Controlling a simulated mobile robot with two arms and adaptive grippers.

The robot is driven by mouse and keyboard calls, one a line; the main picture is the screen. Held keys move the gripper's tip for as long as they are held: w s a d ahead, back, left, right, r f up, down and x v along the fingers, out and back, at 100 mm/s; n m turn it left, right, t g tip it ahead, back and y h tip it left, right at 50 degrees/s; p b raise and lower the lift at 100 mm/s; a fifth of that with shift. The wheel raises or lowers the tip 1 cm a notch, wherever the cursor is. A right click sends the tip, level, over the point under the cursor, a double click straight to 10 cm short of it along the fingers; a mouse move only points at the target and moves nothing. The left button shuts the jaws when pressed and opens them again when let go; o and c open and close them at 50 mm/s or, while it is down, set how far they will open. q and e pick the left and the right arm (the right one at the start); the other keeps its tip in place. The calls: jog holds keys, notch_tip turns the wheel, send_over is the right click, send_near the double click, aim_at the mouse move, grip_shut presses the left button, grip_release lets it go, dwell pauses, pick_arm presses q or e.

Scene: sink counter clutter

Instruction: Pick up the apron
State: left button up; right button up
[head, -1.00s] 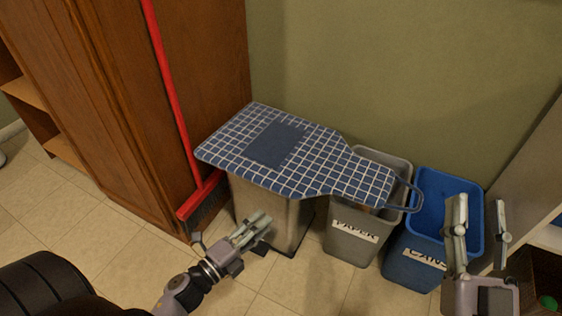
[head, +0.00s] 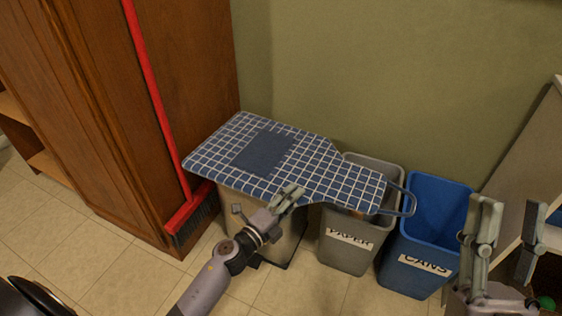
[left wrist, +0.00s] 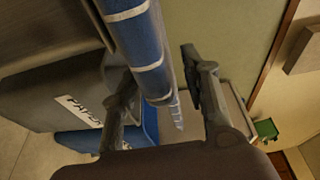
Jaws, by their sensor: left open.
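The apron (head: 310,175), blue with a white grid and a plain blue pocket, lies flat across the top of a metal bin (head: 285,245). Its narrow end with the neck loop (head: 402,200) reaches over the grey PAPER bin. My left gripper (head: 292,192) is at the apron's near edge, open. In the left wrist view the apron (left wrist: 140,45) shows edge-on between the spread fingers of that gripper (left wrist: 150,65); I cannot tell whether they touch it. My right gripper (head: 510,215) is open and empty at the right, in front of the blue bin, away from the apron.
The grey PAPER bin (head: 345,245) and blue CANS bin (head: 415,265) stand right of the metal bin. A red broom (head: 155,95) leans by the wooden cabinet (head: 190,60) at left. A green wall is behind.

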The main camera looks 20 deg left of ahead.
pick_arm(q)
jog(key=shift+x, duration=0.8)
jog(key=shift+c, duration=0.3)
grip_shut()
